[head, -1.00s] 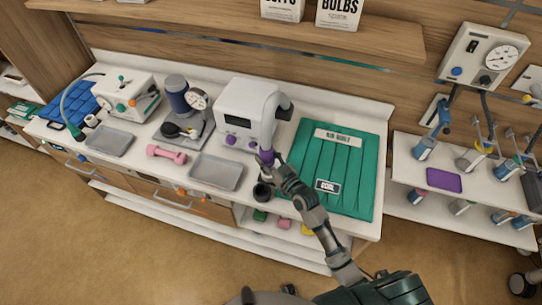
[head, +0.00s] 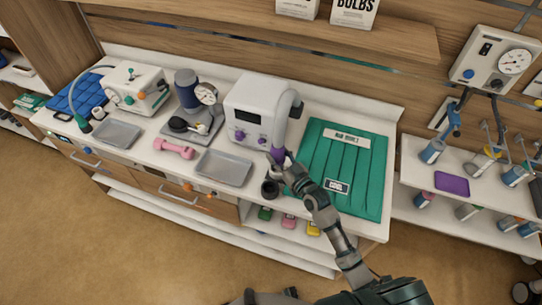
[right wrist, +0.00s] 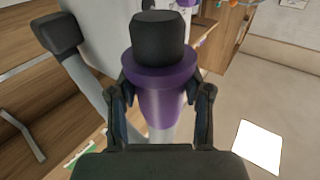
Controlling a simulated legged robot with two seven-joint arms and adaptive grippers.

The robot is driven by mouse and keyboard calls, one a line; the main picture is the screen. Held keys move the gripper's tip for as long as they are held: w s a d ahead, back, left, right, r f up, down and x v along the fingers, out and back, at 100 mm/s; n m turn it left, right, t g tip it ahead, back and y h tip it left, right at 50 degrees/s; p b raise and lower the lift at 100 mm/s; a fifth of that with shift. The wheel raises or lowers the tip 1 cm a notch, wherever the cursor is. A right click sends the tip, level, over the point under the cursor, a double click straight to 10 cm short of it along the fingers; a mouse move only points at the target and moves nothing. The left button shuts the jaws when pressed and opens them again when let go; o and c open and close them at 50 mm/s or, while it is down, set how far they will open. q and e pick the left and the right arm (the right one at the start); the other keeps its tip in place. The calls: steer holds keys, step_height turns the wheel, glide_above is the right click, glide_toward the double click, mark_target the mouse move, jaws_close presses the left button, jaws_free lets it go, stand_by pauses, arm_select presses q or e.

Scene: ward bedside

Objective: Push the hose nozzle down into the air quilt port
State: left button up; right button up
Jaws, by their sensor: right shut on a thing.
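My right gripper (head: 282,162) is shut on the purple hose nozzle (head: 277,154). In the right wrist view the nozzle (right wrist: 160,85) sits between my two fingers, with a wide purple collar and a black end. A grey hose (head: 283,122) runs from the nozzle up beside the white blower unit (head: 254,106). A dark round cup-like fitting (head: 270,188), which looks like the port, stands at the counter's front, just left of the green air quilt (head: 362,170). The nozzle appears apart from it, above and behind it in the picture. My left gripper is not in view.
A grey tray (head: 223,168) lies left of the dark fitting, and a pink dumbbell (head: 174,148) lies further left. A pump with a gauge (head: 190,110) stands behind them. A wooden shelf (head: 250,30) overhangs the back. A side shelf (head: 480,187) stands at the right.

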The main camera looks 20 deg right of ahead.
mark_target(284, 161)
steer(key=shift+d+f, duration=0.8)
steer(key=shift+f, duration=0.3)
steer(key=shift+s+f, duration=0.1)
steer(key=o, duration=1.2)
steer(key=shift+s+d+f, duration=0.1)
steer(key=shift+s, duration=0.35)
steer(key=shift+s+d+r, duration=0.2)
steer(key=shift+s+r, duration=0.15)
steer(key=shift+s, duration=0.75)
steer(key=shift+s+d+r, duration=0.15)
steer(key=shift+s+r, duration=0.25)
steer(key=shift+s, duration=0.7)
steer(key=shift+s+d+r, duration=0.2)
steer(key=shift+s+r, duration=0.15)
steer(key=shift+s, duration=0.75)
